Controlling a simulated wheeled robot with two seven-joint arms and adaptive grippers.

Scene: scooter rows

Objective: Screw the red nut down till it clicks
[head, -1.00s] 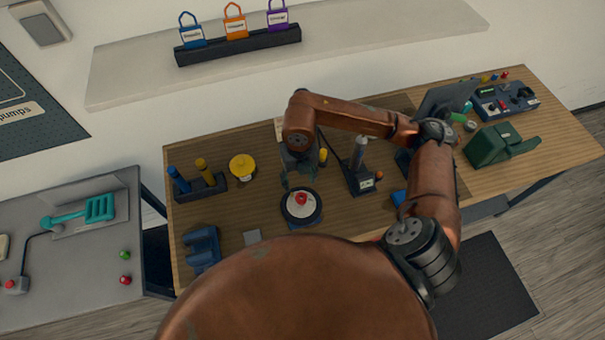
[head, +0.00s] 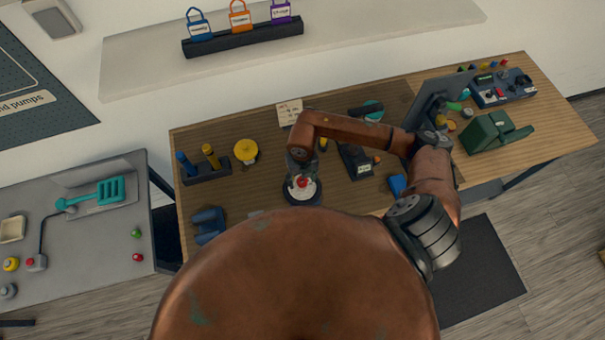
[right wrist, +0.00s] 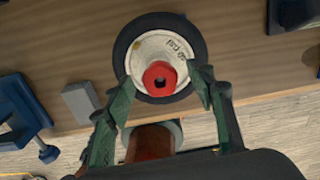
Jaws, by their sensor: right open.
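The red nut (head: 302,182) sits on a white disc with a dark round base (head: 290,197) near the front edge of the wooden bench. In the right wrist view the nut (right wrist: 160,78) shows a dark hole in its middle, and the white disc (right wrist: 150,48) carries small printed text. My right gripper (head: 301,176) is over the disc, partly covering the nut in the head view. In the right wrist view its open green fingers (right wrist: 165,83) stand on either side of the nut, the right one closer; contact cannot be told. My left gripper is not in view.
A yellow round knob (head: 246,151) and a dark block with blue and yellow pegs (head: 207,172) stand left of the disc. A blue clamp-like piece (head: 208,224) lies at the front left. A dark device (head: 356,162) and a blue block (head: 397,186) are to the right.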

